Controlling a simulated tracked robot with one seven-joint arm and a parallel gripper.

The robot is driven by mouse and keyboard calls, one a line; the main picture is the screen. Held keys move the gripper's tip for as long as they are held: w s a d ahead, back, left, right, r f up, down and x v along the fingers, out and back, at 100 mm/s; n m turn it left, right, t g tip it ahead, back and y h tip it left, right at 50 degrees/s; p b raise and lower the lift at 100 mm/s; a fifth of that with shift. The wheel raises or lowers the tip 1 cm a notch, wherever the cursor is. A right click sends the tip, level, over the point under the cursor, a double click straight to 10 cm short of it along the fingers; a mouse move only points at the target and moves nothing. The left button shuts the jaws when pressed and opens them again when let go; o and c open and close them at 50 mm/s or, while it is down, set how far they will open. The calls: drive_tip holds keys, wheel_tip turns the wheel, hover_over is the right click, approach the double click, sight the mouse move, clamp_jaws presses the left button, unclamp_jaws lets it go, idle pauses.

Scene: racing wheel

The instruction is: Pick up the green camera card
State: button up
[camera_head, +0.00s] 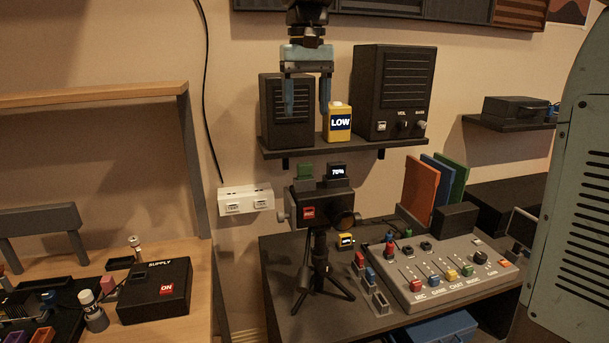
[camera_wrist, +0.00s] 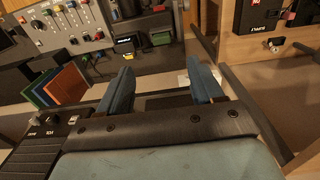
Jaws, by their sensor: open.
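The green camera card (camera_head: 305,171) stands upright in the top of the black camera (camera_head: 322,200), left of a small black block reading 70% (camera_head: 336,170). The camera sits on a tripod. In the wrist view the green card (camera_wrist: 160,38) shows beyond the fingertips, beside the dark block (camera_wrist: 127,43). My gripper (camera_head: 306,108) is open and points down, with nothing between its blue fingers. In the head view it appears above the card, in front of the shelf. Its fingers also show in the wrist view (camera_wrist: 160,75).
The wall shelf (camera_head: 345,143) holds two black speakers and a yellow block reading LOW (camera_head: 338,122) close to the right finger. The desk holds a mixer (camera_head: 440,278) and orange, blue and green panels (camera_head: 435,180). A white wall box (camera_head: 245,199) is left of the camera.

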sight(304, 163)
wheel_tip(304, 163, down, 9)
drive_tip(key=shift+w+a+f, duration=0.1)
drive_tip(key=shift+a, duration=0.05)
drive_tip(key=shift+w+f, duration=0.2)
drive_tip(key=shift+f, duration=2.1)
drive_tip(key=c, duration=1.1)
drive_tip(key=shift+r, duration=0.15)
